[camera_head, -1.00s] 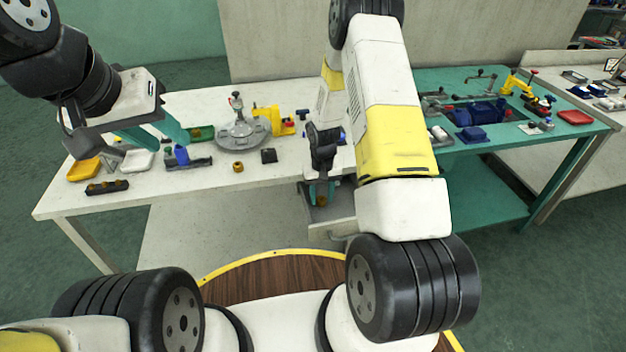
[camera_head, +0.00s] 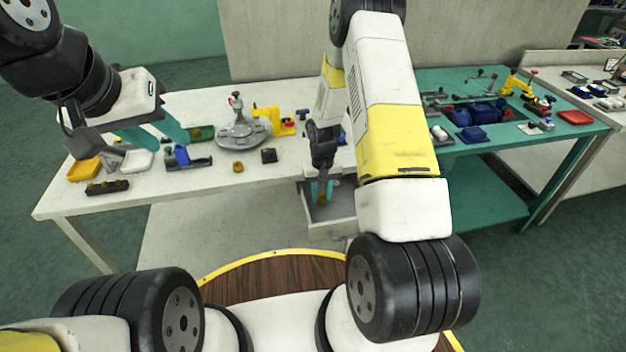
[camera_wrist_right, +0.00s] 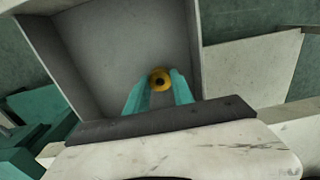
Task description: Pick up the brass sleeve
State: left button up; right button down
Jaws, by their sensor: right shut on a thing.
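The brass sleeve (camera_head: 322,199) is a small golden ring with a dark hole. It sits between the teal fingertips of my right gripper (camera_head: 322,190), which is shut on it. In the right wrist view the sleeve (camera_wrist_right: 160,80) shows at the tips of both fingers (camera_wrist_right: 160,88), with the grey drawer floor behind it. How high it is above that floor I cannot tell. My left gripper (camera_head: 158,133) hangs over the left part of the white table, its teal fingers apart and nothing seen between them.
The open drawer (camera_head: 334,230) has walls around my right gripper; its side wall also shows in the wrist view (camera_wrist_right: 65,60). The white table (camera_head: 210,190) carries a grey round fixture (camera_head: 243,133), a yellow tray (camera_head: 85,169) and another brass ring (camera_head: 238,166).

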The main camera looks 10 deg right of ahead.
aim_at(322, 197)
jog(key=shift+r, duration=0.4)
jog(key=shift+r, duration=2.1)
